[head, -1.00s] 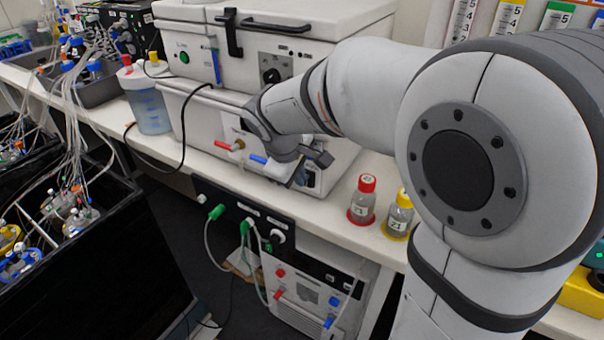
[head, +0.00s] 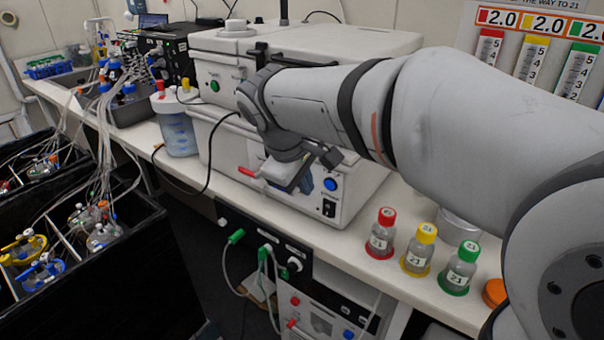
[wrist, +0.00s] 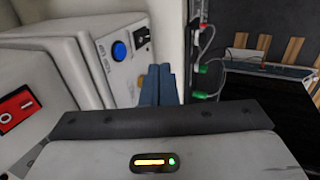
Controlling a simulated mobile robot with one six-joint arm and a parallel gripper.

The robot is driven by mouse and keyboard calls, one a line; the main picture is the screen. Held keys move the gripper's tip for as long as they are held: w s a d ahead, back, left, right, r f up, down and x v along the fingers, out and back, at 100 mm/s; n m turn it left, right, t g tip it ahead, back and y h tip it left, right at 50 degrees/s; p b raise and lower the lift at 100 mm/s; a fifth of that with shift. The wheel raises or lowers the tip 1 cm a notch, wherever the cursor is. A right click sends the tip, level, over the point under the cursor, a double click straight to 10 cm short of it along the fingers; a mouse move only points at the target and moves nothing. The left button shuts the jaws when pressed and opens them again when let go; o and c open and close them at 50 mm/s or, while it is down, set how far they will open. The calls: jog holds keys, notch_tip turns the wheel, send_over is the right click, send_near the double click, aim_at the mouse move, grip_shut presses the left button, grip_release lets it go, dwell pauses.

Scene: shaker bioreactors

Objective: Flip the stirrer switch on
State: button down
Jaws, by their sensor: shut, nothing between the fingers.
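My gripper (head: 302,182) is in front of the white lower bench unit (head: 360,190), partly hidden by my wrist. In the wrist view its fingertips (wrist: 159,72) are together and empty. A red rocker switch (wrist: 17,108) marked O and I sits on a white housing at the left of the wrist view; its position is unclear. A blue round button (wrist: 121,50) and a black switch (wrist: 142,37) are on a panel beyond the fingers. The head view also shows the blue button (head: 330,184) and black switch (head: 328,208). I cannot tell which switch is the stirrer's.
Red-, yellow- (head: 420,250) and green-capped bottles stand on the bench to the right of the unit. Tubes with green connectors (head: 236,237) hang below the bench edge. Vessels with tubing stand at left.

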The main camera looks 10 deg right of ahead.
jog(key=p, duration=0.2)
jog(key=shift+r+p, duration=0.15)
jog(key=shift+p, duration=0.25)
jog(key=shift+p, duration=0.75)
jog(key=f+p, duration=0.1)
jog(key=p, duration=0.2)
jog(key=shift+s+a+f+g+y, duration=0.1)
jog(key=shift+s+f+g+y, duration=0.1)
jog(key=shift+f+g+y, duration=0.15)
jog(key=shift+f, duration=0.1)
